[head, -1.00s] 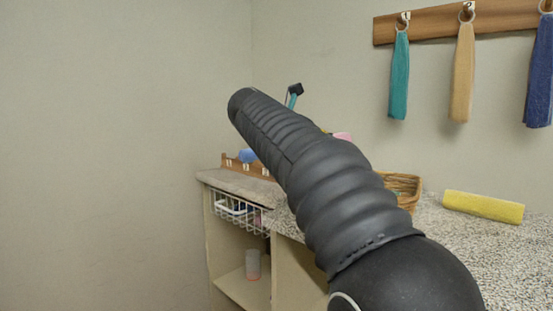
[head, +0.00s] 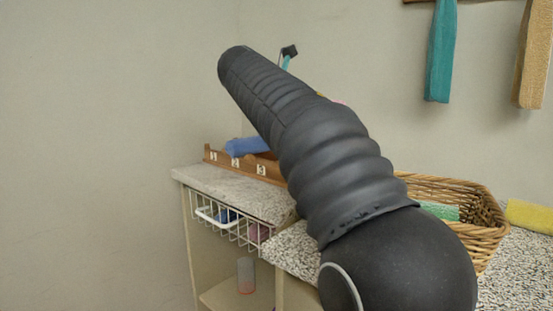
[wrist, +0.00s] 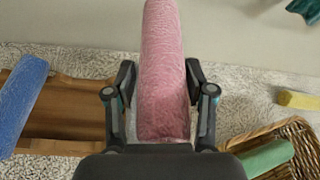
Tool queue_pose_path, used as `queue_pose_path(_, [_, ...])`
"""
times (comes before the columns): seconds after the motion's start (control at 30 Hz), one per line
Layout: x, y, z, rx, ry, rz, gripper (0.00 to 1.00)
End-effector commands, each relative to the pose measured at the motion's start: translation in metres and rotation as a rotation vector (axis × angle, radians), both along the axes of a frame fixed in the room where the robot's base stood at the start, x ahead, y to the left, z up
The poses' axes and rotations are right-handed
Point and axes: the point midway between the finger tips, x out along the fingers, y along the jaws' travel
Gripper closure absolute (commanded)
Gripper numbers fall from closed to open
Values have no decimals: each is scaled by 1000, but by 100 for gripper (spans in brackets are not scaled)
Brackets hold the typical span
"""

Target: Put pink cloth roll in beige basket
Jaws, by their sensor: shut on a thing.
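The pink cloth roll (wrist: 163,70) stands out lengthwise between the two fingers of my gripper (wrist: 161,85) in the wrist view. My gripper is shut on it, above the counter. The beige wicker basket (wrist: 268,132) is at the lower right of the wrist view, apart from the roll, with a green roll (wrist: 266,158) in it. In the head view the basket (head: 488,240) stands on the counter to the right of my arm, which hides its left part. My arm hides nearly all of the pink roll and most of the gripper there.
A wooden rack (head: 222,159) with numbered slots holds a blue roll (head: 247,146) at the counter's left. A yellow roll (head: 530,215) lies right of the basket. A white wire basket (head: 235,226) hangs under the counter. Teal (head: 440,50) and tan towels hang on the wall.

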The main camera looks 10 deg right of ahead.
Motion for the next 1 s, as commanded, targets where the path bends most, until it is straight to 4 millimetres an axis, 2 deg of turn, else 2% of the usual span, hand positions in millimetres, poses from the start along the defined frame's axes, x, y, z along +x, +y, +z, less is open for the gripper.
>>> queue_pose_path(0.17, [15,15,-14,-2,4,4,81])
queue_pose_path(0.6, [72,76,-62,-1,1,5,81])
queue_pose_path(0.83, [82,87,-72,0,0,5,81])
queue_pose_path(1.0, [81,86,-97,0,2,5,81])
